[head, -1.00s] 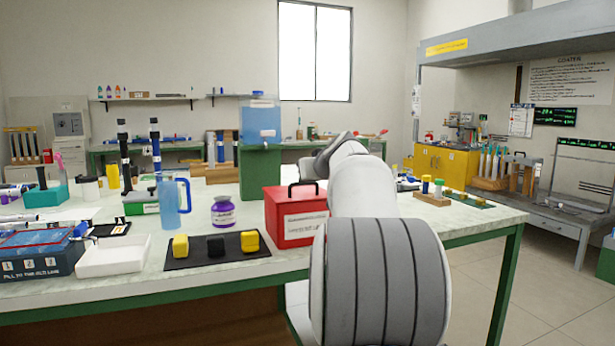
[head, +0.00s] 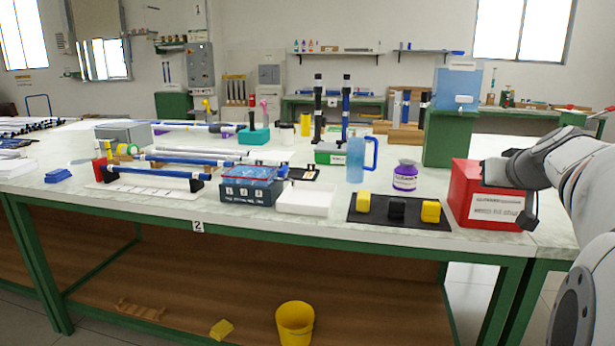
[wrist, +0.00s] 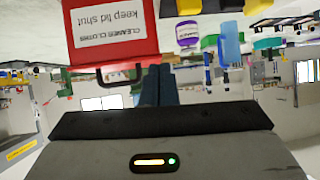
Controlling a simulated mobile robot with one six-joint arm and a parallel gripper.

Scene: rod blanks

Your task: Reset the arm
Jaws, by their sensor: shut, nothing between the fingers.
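My arm comes in from the right edge of the head view, grey and white, and ends in front of the red box. My gripper (wrist: 158,82) shows in the wrist view as two dark fingers close together, shut with nothing between them. In the head view the red box (head: 461,190) with a white label is partly hidden by my arm's end. The wrist view is upside down; there the red box (wrist: 92,54) and its black handle are beside the fingers. Whether the gripper touches the box cannot be told.
A black mat (head: 387,222) with yellow and black blocks, a purple-capped jar (head: 405,176) and a blue pitcher (head: 356,163) stand left of the box. A white tray (head: 305,202) is farther left. A yellow bucket (head: 295,325) sits below the table.

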